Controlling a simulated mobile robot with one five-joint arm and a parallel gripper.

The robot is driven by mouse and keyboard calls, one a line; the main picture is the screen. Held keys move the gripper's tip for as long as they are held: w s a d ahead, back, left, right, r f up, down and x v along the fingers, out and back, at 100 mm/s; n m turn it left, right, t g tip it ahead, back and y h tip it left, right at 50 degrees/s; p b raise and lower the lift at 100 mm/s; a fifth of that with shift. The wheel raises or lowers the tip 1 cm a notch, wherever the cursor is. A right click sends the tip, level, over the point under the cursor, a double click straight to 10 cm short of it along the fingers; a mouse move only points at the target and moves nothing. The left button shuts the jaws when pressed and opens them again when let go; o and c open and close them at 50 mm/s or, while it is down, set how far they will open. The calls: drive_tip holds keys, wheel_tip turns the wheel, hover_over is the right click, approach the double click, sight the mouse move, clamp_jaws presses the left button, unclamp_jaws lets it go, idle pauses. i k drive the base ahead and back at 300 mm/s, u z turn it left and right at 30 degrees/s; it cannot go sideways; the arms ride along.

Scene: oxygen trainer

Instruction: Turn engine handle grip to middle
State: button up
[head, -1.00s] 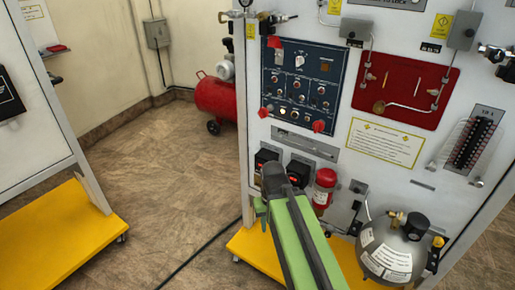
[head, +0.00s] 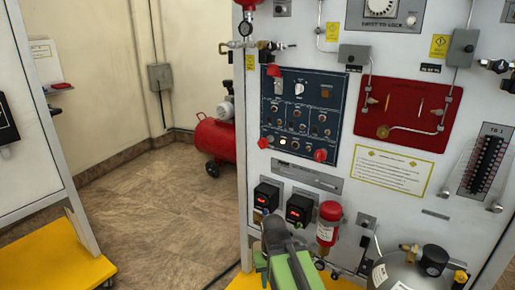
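The trainer's dark blue control panel (head: 303,117) holds several small knobs and switches. Red grips stand out at its upper left (head: 273,70), lower left (head: 263,143) and lower right (head: 320,155). I cannot tell which of these, if any, is the engine handle grip. My green and dark grey arm rises from the bottom edge, and its end, my gripper (head: 267,222), is just below the two black boxes with red displays. It looks apart from the red grips. Its fingers are too small and foreshortened to show whether they are open.
A red cylinder (head: 327,228) is mounted right of the displays, with a grey tank (head: 420,272) lower right. A red plate (head: 405,112) with tubing is beside the blue panel. A red compressor (head: 214,138) stands behind left. Floor is free between the trainer and the left yellow-based stand.

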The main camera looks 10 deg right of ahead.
sight(260, 144)
drive_tip(key=k, duration=1.1)
drive_tip(key=u, duration=0.8)
drive_tip(key=i, duration=1.05)
drive_tip(key=u, duration=0.7)
